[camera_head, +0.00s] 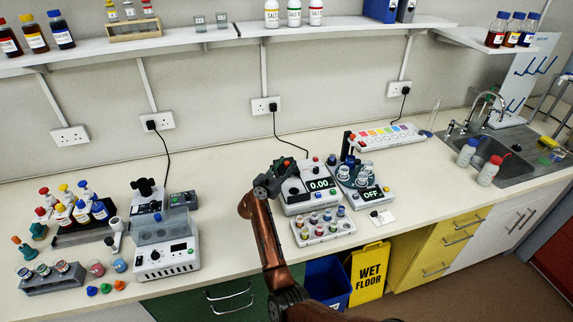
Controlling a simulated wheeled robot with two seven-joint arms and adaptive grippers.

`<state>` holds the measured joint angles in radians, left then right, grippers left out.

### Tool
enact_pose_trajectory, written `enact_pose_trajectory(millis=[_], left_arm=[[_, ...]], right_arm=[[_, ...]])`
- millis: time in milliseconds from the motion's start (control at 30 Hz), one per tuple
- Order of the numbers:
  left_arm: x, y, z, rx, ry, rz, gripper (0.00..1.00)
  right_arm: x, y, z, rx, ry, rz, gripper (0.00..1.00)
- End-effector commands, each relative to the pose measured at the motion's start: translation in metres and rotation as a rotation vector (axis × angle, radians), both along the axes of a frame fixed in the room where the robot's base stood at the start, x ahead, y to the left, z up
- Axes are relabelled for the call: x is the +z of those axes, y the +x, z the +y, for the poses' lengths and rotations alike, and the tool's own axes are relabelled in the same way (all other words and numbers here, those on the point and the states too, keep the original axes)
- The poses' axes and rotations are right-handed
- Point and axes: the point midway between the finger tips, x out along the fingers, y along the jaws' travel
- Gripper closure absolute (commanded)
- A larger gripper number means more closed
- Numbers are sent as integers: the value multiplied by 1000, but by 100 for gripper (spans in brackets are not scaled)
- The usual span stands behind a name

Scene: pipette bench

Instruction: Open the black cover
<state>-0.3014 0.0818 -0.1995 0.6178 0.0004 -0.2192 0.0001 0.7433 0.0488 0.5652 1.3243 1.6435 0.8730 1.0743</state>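My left gripper is not in view.
A rack of several capped bottles (82,213) stands left of the device. A tray of small vials (323,228) is in front of the balance. A second device reading OFF (362,183) stands to its right. The bench between the device and the balance is mostly clear.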

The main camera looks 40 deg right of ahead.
Motion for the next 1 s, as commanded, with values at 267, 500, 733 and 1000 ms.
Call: enact_pose_trajectory(millis=[267,500,733,1000], left_arm=[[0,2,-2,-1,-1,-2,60],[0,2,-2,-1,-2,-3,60],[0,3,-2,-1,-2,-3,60],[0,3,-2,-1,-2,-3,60]], right_arm=[[-2,-21,53,2,4,1,66],[-1,-36,90,2,3,0,66],[-1,-41,102,0,2,1,66],[0,-41,102,1,2,1,66]])
